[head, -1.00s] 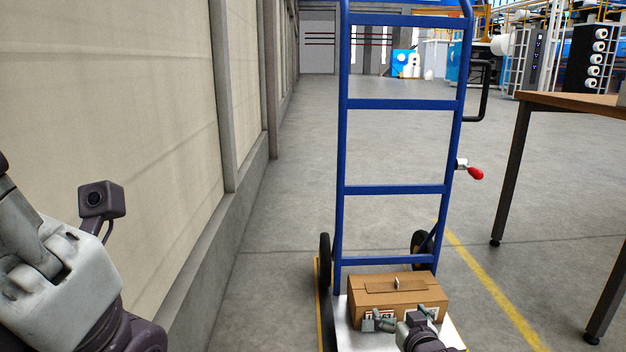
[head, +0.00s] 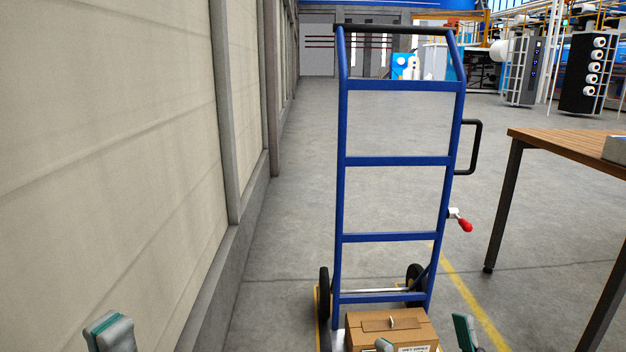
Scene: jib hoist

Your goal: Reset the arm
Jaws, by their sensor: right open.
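The task names only the arm. My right gripper (head: 425,339) is at the bottom edge, its two green-and-grey fingertips pointing up and spread apart. One fingertip overlaps the front of a brown cardboard box in the picture and the other is to the box's right. No object shows held between them; whether they touch the box is unclear. One green-and-grey fingertip of my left gripper (head: 110,334) shows at the bottom left, in front of the wall. The rest of both grippers is below the frame.
A blue hand truck (head: 395,161) with a red-tipped lever (head: 465,225) stands ahead, the brown box (head: 372,326) at its foot. A pale wall (head: 110,130) runs along the left. A wooden table (head: 570,145) stands at the right. Open floor lies beyond the hand truck.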

